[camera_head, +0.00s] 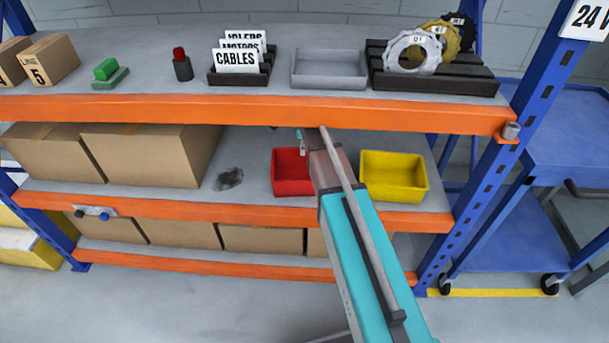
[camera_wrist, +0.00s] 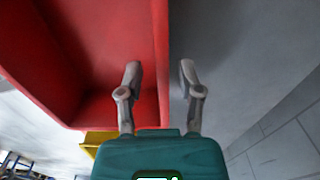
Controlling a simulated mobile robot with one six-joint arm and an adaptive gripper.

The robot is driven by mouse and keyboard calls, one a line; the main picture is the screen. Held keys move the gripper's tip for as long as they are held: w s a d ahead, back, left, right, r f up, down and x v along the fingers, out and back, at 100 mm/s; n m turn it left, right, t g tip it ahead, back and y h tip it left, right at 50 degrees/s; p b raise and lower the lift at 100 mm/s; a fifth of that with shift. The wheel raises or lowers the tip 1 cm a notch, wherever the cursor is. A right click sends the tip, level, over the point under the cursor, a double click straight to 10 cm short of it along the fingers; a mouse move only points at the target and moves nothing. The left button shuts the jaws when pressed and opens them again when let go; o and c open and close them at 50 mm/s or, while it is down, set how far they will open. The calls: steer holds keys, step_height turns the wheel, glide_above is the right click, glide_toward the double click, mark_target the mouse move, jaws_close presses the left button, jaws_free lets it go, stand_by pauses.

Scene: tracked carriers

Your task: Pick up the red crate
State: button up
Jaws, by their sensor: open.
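The red crate (camera_head: 290,188) stands on the middle shelf in the head view, left of my arm, which hides its right part. In the wrist view the crate (camera_wrist: 161,45) fills the upper left, with one side wall running down between my fingers. My gripper (camera_wrist: 159,77) is open, one finger on the crate's inner side and one outside the wall. I cannot tell whether either finger touches it. In the head view my fingers are hidden behind the upper shelf's orange beam and my arm.
A yellow crate (camera_head: 394,187) stands right of my arm. A dark crumpled thing (camera_head: 229,179) and brown boxes (camera_head: 150,153) are to the left. The orange beam (camera_head: 250,111) of the upper shelf crosses above the crates. A blue upright (camera_head: 497,180) bounds the right.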

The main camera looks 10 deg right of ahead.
mark_target(303, 164)
steer(key=shift+f, duration=0.1)
steer(key=shift+d+f+b, duration=0.1)
steer(key=shift+f+b, duration=2.45)
steer(key=shift+b, duration=0.1)
steer(key=shift+c, duration=0.3)
jaws_close()
